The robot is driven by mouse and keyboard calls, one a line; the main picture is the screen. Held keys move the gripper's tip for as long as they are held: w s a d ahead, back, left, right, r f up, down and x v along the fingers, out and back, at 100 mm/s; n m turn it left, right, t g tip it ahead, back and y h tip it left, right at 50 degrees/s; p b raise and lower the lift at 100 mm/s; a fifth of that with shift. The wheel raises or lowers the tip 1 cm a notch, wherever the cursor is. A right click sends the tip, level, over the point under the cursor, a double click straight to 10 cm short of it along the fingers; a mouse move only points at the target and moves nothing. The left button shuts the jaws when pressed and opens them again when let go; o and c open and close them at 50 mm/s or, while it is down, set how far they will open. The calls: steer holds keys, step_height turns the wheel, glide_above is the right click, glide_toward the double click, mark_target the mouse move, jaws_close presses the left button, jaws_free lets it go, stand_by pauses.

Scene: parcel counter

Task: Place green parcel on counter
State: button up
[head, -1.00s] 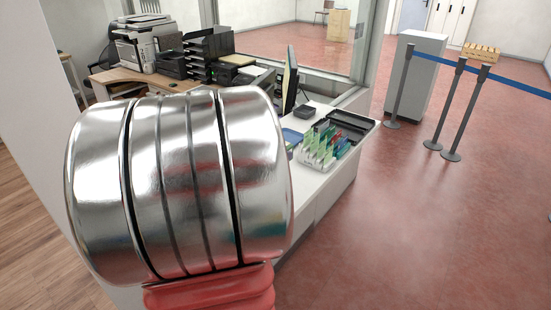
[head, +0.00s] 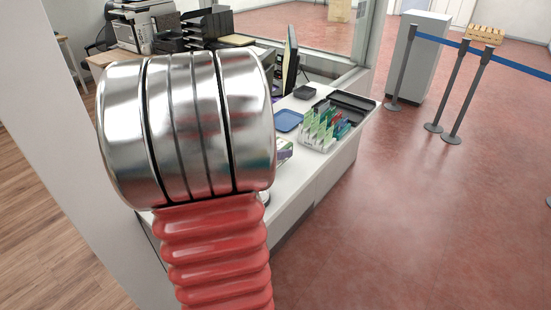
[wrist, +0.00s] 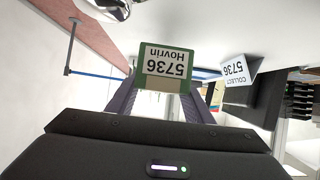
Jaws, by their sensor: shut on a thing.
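The green parcel (wrist: 166,66), with a white label reading "5736 Hovrin" upside down, sits between the fingers of my gripper (wrist: 163,92) in the wrist view. The gripper is shut on it. The white counter (head: 329,172) runs through the middle of the head view, its near part covered by my arm. The parcel and gripper are hidden in the head view. A white card reading "COLLECT 5736" (wrist: 237,70) shows right of the parcel in the wrist view, apart from it in the picture.
On the counter are a blue tray (head: 288,121), a rack of leaflets (head: 322,131), a dark tray (head: 352,104) and a monitor (head: 291,60). A glass partition stands behind. Barrier posts (head: 466,90) with a blue belt stand at right. The red floor before the counter is clear.

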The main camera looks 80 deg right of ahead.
steer(key=shift+f, duration=1.85)
steer(key=shift+f, duration=0.1)
steer(key=o, duration=1.2)
steer(key=shift+w+a+r, duration=0.25)
steer(key=shift+a+r, duration=0.1)
steer(key=shift+a, duration=0.05)
steer(key=v, duration=1.1)
steer(key=shift+a, duration=0.1)
